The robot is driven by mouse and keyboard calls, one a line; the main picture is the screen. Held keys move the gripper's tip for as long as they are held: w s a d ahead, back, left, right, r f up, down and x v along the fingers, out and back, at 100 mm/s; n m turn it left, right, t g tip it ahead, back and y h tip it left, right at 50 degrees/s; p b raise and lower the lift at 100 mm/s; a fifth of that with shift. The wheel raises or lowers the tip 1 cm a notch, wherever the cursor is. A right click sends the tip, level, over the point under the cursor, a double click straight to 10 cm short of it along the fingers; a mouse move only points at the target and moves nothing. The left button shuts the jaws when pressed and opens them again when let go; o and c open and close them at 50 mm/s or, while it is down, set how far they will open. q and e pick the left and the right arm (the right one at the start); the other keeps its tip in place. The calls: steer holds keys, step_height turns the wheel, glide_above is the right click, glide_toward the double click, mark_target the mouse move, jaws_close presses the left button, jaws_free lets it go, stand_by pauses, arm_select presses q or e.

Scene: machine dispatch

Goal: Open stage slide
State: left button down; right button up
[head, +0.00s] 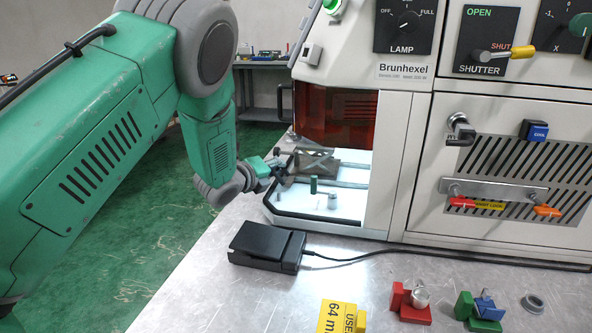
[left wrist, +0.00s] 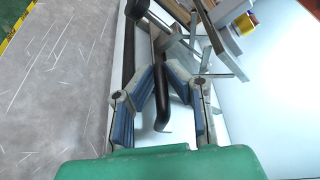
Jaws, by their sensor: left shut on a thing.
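The stage slide (head: 318,160) is a grey metal platform on rails in the lit bay of the Brunhexel machine, seen at the middle of the head view. My left gripper (head: 280,172) is at the bay's open left side. In the left wrist view, my left gripper (left wrist: 160,68) has its blue-padded fingers shut on a dark bent handle (left wrist: 163,100) that runs between them. Grey metal parts (left wrist: 205,45) of the stage show just beyond the fingers. The gripper partly hides the handle in the head view. My right gripper is not in view.
A green cylinder (head: 313,185) and a small grey cylinder (head: 332,201) stand in the bay, inside its black-edged rim. A black pedal-like box (head: 266,245) with a cable lies in front. Red (head: 410,303) and green-blue (head: 480,308) fixtures stand on the metal table beside a yellow label block (head: 340,317).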

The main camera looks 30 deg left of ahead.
arm_select(q)
steer(key=s+a, duration=0.1)
steer(key=a, duration=0.2)
steer(key=s+a, duration=0.1)
steer(key=a, duration=0.2)
steer(key=a+f, duration=0.1)
steer(key=a, duration=0.2)
steer(key=shift+s, duration=0.4)
steer(key=c, duration=1.6)
jaws_free()
steer(key=shift+r, duration=0.15)
steer(key=shift+r, duration=0.1)
steer(key=v, duration=1.1)
steer(key=shift+s, duration=0.4)
steer(key=shift+a, duration=0.1)
